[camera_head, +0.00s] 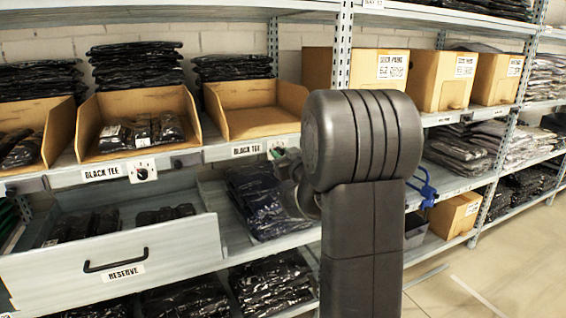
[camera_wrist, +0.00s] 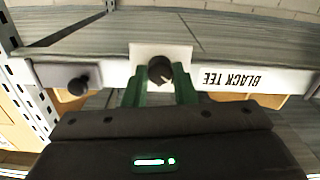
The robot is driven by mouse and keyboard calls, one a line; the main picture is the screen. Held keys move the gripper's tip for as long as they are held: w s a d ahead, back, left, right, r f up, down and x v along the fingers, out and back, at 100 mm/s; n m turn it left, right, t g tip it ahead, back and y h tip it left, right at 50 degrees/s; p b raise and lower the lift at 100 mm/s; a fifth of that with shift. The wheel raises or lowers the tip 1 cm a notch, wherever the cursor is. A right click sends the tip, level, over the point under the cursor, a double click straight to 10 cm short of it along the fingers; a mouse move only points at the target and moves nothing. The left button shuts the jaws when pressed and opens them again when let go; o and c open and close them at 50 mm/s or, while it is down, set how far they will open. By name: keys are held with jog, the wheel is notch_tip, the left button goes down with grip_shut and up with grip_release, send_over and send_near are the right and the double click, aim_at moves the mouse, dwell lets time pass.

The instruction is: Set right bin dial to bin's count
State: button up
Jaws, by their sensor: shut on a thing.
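The right bin (camera_head: 252,124) is an open cardboard bin on the shelf; the part that shows looks empty. Its dial (camera_wrist: 158,72) is a black knob with a white pointer mark on a white plate (camera_wrist: 146,54), beside an upside-down BLACK TEE label (camera_wrist: 232,79) in the wrist view. The pointer tilts toward the picture's lower right; no numbers are legible. My gripper (camera_wrist: 160,90) has its green fingers closed on either side of the knob.
A left bin (camera_head: 135,147) holds several black packages and has its own dial (camera_head: 142,173). Below is an open RESERVE drawer (camera_head: 120,262) with black packages. A black knob (camera_wrist: 78,86) sits on the same shelf rail (camera_wrist: 110,74); a metal upright (camera_wrist: 22,85) stands close by.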

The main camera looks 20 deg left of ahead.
jog(key=shift+f+n+b, duration=0.1)
jog(key=shift+n+b, duration=2.25)
jog(key=shift+n, duration=0.35)
jog(key=o, duration=1)
jog(key=p+v, duration=0.2)
jog(key=v, duration=1.1)
jog(key=shift+s+d, duration=0.25)
jog(key=shift+s, duration=0.05)
jog(key=shift+a, duration=0.1)
